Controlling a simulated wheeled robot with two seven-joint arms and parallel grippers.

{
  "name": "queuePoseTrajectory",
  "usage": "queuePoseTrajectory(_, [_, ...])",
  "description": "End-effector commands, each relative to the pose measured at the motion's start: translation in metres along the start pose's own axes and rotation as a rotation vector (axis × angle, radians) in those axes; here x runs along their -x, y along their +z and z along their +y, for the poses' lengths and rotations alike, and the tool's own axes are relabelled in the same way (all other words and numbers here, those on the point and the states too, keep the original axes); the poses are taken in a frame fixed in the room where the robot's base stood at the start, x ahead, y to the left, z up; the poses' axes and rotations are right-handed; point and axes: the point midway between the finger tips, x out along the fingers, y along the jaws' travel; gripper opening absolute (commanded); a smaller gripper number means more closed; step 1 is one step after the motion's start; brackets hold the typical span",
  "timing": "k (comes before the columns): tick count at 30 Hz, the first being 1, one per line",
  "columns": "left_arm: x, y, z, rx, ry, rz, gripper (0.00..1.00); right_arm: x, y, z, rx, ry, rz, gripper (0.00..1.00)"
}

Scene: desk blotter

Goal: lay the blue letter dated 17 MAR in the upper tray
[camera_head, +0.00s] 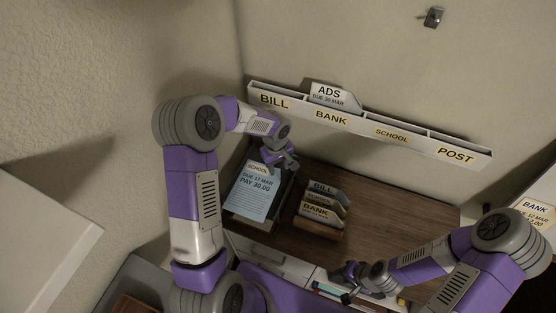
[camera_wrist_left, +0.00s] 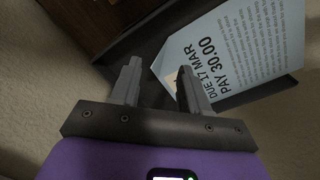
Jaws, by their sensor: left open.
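The blue letter (camera_head: 253,193) reads DUE 17 MAR, PAY 30.00, with a SCHOOL label at its top. It lies over a dark tray (camera_head: 249,222) at the desk's left; I cannot tell which tray level bears it. My left gripper (camera_head: 281,166) is open at the letter's top right corner. In the left wrist view the letter (camera_wrist_left: 250,45) is close to my open left gripper (camera_wrist_left: 158,78), its near corner by the right finger; I cannot tell whether they touch. My right gripper (camera_head: 343,284) is low at the desk's front, apparently empty; its jaws are unclear.
A small wooden holder (camera_head: 317,228) with several upright cards stands right of the tray. A white wall rack (camera_head: 375,131) is marked BILL, BANK, SCHOOL, POST, with an ADS card (camera_head: 330,93) in it. The brown desk top (camera_head: 390,210) is clear at right.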

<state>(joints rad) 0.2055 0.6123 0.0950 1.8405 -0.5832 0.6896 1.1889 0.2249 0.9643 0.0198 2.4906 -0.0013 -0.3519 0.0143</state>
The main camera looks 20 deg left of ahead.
Motion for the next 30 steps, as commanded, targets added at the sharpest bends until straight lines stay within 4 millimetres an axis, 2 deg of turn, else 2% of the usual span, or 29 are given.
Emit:
queuePoseTrajectory(3, [-0.019, 0.001, 0.0, 0.0, -0.001, -0.002, 0.45, -0.001, 0.0, 0.0, 0.0, 0.0, 0.0, 0.27])
queuePoseTrajectory(9, [-0.036, 0.0, 0.0, 0.001, 0.001, 0.0, 0.45, -0.002, 0.0, 0.001, 0.0, 0.0, 0.0, 0.27])
queuePoseTrajectory(19, [-0.039, 0.0, 0.0, 0.0, 0.001, 0.001, 0.45, -0.002, 0.0, 0.001, 0.0, 0.0, 0.0, 0.27])
queuePoseTrajectory(28, [-0.039, 0.0, 0.0, 0.0, 0.001, 0.001, 0.01, -0.002, 0.0, 0.001, 0.0, 0.0, 0.0, 0.27])
queuePoseTrajectory(30, [-0.039, 0.0, 0.0, 0.0, 0.001, 0.001, 0.0, -0.002, 0.0, 0.001, 0.0, 0.0, 0.0, 0.27])
